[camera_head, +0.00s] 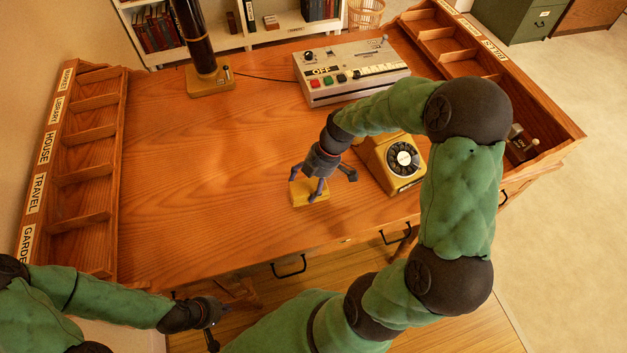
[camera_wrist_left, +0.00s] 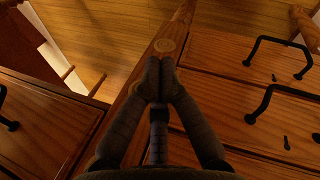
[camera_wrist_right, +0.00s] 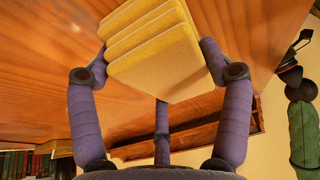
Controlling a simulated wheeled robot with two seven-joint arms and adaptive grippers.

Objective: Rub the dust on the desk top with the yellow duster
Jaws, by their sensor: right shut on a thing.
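The yellow duster (camera_head: 311,197) is on the desk top (camera_head: 215,165), near its front edge and right of the middle. My right gripper (camera_head: 307,184) is above it, shut on it. In the right wrist view the ridged duster (camera_wrist_right: 155,45) sits between the fingers, with its edge close to or on the wood; I cannot tell contact there. I cannot make out a clear patch of dust on the desk top. My left gripper (camera_head: 210,336) is low in front of the desk. In the left wrist view its fingers (camera_wrist_left: 160,72) are together and empty, beside the drawer fronts.
A yellow dial telephone (camera_head: 397,160) stands just right of my right gripper. A switch box (camera_head: 350,75) and a dark lamp-like column (camera_head: 205,80) stand at the back. Labelled pigeonhole racks line the left (camera_head: 60,165) and right (camera_head: 470,55) sides. The desk's left middle is clear.

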